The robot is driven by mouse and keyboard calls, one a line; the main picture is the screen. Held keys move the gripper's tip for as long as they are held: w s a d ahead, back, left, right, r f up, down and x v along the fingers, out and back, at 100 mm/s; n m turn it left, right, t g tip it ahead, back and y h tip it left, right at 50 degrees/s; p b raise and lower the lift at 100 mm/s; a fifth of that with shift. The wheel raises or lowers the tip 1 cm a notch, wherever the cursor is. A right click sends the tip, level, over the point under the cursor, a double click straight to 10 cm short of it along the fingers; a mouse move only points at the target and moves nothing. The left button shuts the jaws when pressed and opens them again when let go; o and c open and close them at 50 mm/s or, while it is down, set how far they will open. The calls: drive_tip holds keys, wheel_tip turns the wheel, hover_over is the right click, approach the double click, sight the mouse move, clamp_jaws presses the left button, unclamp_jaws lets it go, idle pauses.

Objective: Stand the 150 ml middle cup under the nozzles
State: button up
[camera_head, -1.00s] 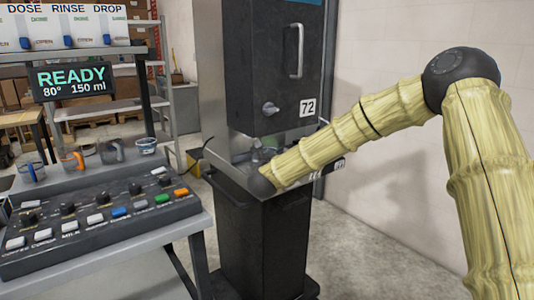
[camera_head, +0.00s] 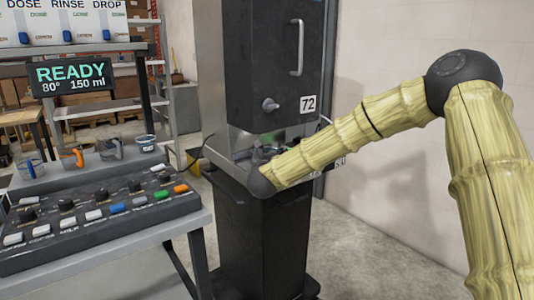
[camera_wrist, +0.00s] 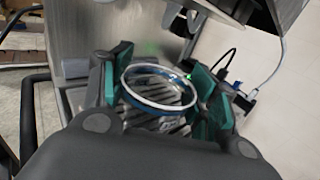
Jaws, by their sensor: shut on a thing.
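In the wrist view, a clear round cup (camera_wrist: 160,107) with a white and blue rim is between the teal finger pads of my gripper (camera_wrist: 158,80). My gripper is shut on it. I look down into its open top, and grey slats show through and around it. No volume mark on the cup is readable. In the head view, my forearm reaches to the open bay of the black dispenser (camera_head: 265,60), marked 72. There my gripper and the cup are mostly hidden or too small to make out. The nozzles cannot be clearly made out.
A control panel (camera_head: 95,215) with several buttons stands on the left table. Several other cups, one orange-handled (camera_head: 73,158), stand behind it. A display (camera_head: 72,75) reads READY, 80°, 150 ml. In the wrist view, a cable (camera_wrist: 275,70) hangs right of my gripper.

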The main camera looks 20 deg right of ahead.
drive_tip(key=shift+f, duration=0.1)
drive_tip(key=o, duration=0.9)
drive_tip(key=shift+o, duration=0.2)
